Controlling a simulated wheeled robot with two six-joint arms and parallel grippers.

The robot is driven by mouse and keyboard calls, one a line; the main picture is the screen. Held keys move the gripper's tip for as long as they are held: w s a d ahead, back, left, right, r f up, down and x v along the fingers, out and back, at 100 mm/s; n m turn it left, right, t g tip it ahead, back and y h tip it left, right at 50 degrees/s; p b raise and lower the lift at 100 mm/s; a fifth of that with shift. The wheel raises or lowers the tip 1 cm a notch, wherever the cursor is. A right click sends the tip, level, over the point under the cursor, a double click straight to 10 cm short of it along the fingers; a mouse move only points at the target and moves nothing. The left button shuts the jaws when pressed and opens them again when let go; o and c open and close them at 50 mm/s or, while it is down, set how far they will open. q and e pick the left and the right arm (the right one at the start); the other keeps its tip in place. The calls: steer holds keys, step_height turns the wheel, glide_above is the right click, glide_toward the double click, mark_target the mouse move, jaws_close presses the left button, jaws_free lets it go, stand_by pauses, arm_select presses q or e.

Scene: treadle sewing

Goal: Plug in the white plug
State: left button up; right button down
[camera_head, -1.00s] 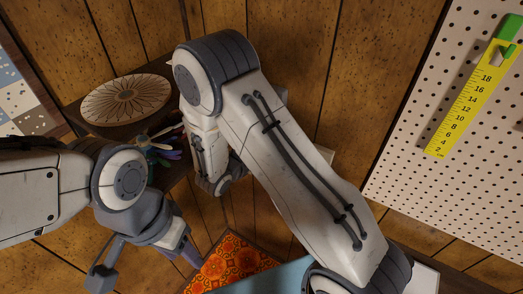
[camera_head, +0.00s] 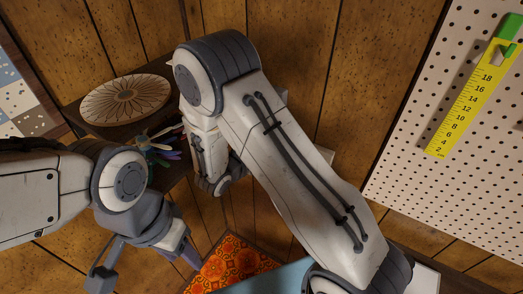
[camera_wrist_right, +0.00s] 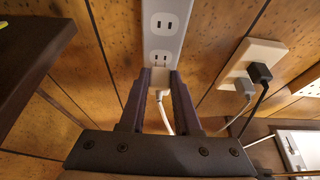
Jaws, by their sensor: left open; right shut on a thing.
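In the right wrist view, my right gripper (camera_wrist_right: 162,84) is shut on the white plug (camera_wrist_right: 160,77), whose white cord (camera_wrist_right: 164,115) hangs down between the fingers. The plug is at the lower part of a white power strip (camera_wrist_right: 164,40) on the wall, just below two visible sockets. Whether its prongs are inside a socket is hidden. In the head view the right forearm hides the right gripper's jaws. My left gripper (camera_head: 145,258) is open and empty at the lower left of the head view.
A wall outlet (camera_wrist_right: 253,62) to the right holds a black plug (camera_wrist_right: 260,73) and a grey plug (camera_wrist_right: 244,86). A dark shelf (camera_wrist_right: 30,60) is close on the left. The head view shows a round woven mat (camera_head: 126,99) and a pegboard (camera_head: 440,110).

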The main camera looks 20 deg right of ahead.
stand_by(0.3)
steer(key=shift+w+d+b, duration=0.5)
steer(key=shift+w+d, duration=0.3)
steer(key=shift+d, duration=0.3)
stand_by(0.3)
steer(key=c, duration=0.5)
jaws_free()
steer(key=shift+c, duration=0.2)
steer(key=shift+a, duration=0.1)
steer(key=shift+s+a+r, duration=0.15)
steer(key=shift+s+a, duration=0.05)
steer(key=shift+a, duration=0.1)
steer(key=b+v, duration=0.2)
steer(key=v, duration=0.7)
steer(key=shift+s+b, duration=0.2)
steer(key=shift+b, duration=0.15)
steer(key=shift+a+r, duration=0.1)
